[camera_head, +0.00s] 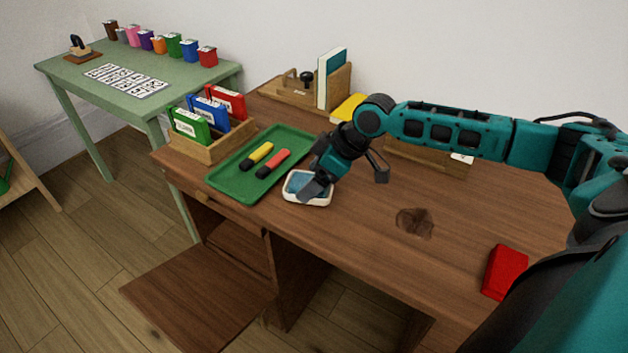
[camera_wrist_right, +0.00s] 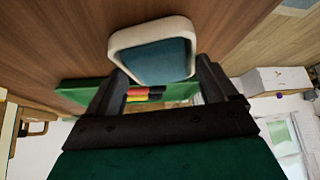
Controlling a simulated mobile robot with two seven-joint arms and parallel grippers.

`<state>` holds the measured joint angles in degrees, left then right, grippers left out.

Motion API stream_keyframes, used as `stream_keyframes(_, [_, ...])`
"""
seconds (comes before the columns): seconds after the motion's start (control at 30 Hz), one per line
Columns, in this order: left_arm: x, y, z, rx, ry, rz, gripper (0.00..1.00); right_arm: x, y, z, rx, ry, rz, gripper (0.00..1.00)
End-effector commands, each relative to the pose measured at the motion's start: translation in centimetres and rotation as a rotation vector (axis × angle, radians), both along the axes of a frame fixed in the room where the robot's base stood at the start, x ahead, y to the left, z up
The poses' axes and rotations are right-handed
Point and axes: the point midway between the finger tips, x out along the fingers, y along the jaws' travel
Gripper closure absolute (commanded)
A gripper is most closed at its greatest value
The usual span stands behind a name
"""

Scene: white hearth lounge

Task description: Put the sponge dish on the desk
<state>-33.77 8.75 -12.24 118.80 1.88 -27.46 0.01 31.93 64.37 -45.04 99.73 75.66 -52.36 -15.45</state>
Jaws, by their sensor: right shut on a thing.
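The sponge dish (camera_head: 322,201) is a small white tray with rounded corners and a blue sponge (camera_head: 297,184) in it. It is at the desk's (camera_head: 400,260) front edge, just right of the green tray. My right gripper (camera_head: 308,190) is shut on the dish from above. In the right wrist view the white dish (camera_wrist_right: 118,42) with its blue sponge (camera_wrist_right: 155,62) sits between the two fingers (camera_wrist_right: 160,85). I cannot tell whether the dish touches the desk top. My left gripper is not in view.
A green tray (camera_head: 222,178) with a yellow and a red marker lies left of the dish. A wooden rack (camera_head: 205,150) with several boxes stands behind it. A red block (camera_head: 505,271) lies at the right. The middle of the desk is clear. A drawer below stands open.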

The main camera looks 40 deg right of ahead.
Motion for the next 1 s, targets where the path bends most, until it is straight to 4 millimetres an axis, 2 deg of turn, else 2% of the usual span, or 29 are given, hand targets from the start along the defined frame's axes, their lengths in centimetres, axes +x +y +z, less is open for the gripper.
stream_keyframes(0.37, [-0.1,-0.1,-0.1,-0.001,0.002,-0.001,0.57,0.1,0.0,-0.6,0.001,-0.003,-0.001,0.57])
stream_keyframes(0.4, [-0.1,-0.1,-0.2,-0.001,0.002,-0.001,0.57,0.1,0.0,-0.6,0.001,-0.002,-0.001,0.12])
stream_keyframes(0.53, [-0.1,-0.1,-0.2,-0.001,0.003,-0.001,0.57,0.0,0.0,-0.6,0.001,-0.002,-0.001,0.00])
stream_keyframes(0.83, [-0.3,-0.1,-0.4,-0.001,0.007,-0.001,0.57,0.0,-0.1,-0.3,0.000,-0.003,0.000,0.00])
stream_keyframes(1.0, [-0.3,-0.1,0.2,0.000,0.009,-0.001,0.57,-1.0,-1.0,1.9,-0.003,-0.003,0.000,0.00])
